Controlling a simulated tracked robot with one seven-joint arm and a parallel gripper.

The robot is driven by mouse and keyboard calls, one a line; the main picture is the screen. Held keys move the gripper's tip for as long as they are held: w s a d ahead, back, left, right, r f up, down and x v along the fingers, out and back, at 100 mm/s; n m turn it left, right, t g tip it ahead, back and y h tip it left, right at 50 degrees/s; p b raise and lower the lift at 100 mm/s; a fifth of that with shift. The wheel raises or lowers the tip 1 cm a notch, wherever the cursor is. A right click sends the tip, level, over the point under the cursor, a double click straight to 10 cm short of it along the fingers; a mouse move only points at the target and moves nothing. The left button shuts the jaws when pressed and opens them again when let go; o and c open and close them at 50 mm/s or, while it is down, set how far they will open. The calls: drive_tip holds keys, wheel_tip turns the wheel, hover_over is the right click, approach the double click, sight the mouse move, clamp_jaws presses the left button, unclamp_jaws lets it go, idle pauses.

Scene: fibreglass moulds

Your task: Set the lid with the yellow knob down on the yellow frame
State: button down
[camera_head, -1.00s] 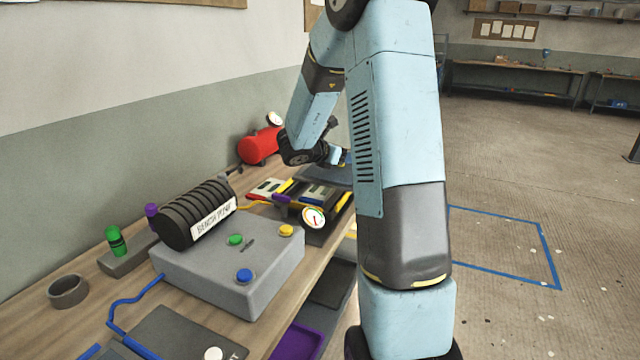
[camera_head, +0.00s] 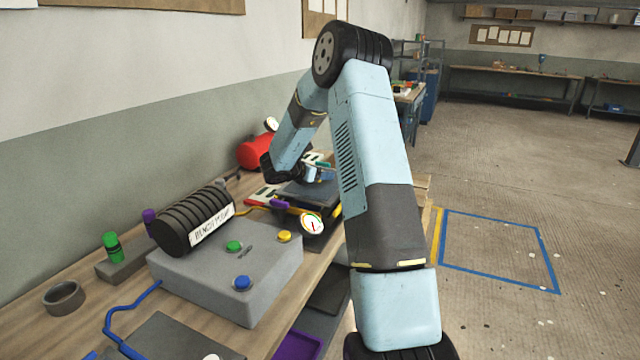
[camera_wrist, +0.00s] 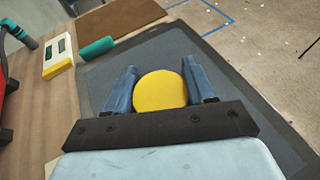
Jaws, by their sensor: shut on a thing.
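My gripper (camera_wrist: 160,76) is shut on the round yellow knob (camera_wrist: 160,93), with one blue finger on each side of it. The dark grey lid (camera_wrist: 232,82) spreads flat below the fingers in the wrist view. In the head view the lid (camera_head: 306,195) shows as a dark slab over the bench, partly behind my forearm. A darker border shows past the lid's right edge in the wrist view; I cannot tell what it belongs to.
A white block with a yellow end (camera_wrist: 59,58) and a teal cylinder (camera_wrist: 97,48) lie close left of the lid. A pressure gauge (camera_head: 312,223), a grey button box (camera_head: 215,280) and a red tank (camera_head: 253,152) stand on the bench. The floor at right is open.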

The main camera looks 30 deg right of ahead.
sight(320, 182)
drive_tip(key=shift+w+f, duration=0.25)
drive_tip(key=shift+f, duration=1.6)
drive_tip(key=shift+c, duration=1.9)
unclamp_jaws()
drive_tip(key=shift+a, duration=0.1)
